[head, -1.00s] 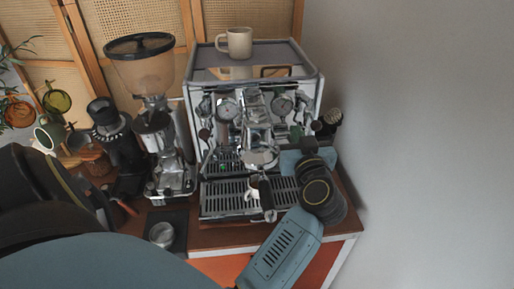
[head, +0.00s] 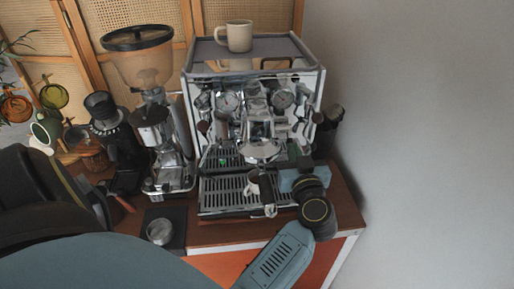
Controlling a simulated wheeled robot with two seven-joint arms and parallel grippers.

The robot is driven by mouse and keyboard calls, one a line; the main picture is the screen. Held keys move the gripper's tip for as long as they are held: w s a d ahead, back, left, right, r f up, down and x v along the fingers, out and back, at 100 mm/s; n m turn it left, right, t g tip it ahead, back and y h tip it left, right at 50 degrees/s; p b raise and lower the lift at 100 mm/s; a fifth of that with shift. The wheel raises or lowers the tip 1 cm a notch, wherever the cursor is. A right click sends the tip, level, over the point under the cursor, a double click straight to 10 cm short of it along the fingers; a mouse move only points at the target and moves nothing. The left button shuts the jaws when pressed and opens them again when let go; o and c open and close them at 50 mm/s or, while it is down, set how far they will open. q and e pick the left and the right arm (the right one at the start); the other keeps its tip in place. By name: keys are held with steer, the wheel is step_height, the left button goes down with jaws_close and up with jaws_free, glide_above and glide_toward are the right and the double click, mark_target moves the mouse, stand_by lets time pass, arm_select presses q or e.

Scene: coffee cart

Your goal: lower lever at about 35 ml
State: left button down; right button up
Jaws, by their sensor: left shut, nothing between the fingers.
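The chrome espresso machine (head: 311,100) stands on the cart. Its group head (head: 259,150) is at the front centre, with a portafilter whose dark handle (head: 267,186) points toward me. A small cup (head: 253,184) stands under it on the drip tray (head: 222,192), partly hidden by the handle; its fill level cannot be read. A small dark greenish part (head: 293,151), perhaps the lever, shows right of the group. My left gripper (head: 301,162) is just below that part, shut and empty; whether it touches is unclear. My right gripper is not in view.
A grinder (head: 150,115) with a hopper stands left of the machine. A beige mug (head: 239,36) sits on top of the machine. A metal tamper or cup (head: 160,231) lies on a dark mat. A bare wall closes the right side.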

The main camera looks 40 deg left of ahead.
arm_select(q)
steer(key=shift+f, duration=0.6)
steer(key=p+v, duration=0.3)
steer(key=v, duration=0.5)
steer(key=shift+d+r, duration=0.25)
steer(key=shift+r, duration=0.1)
steer(key=shift+s, duration=0.15)
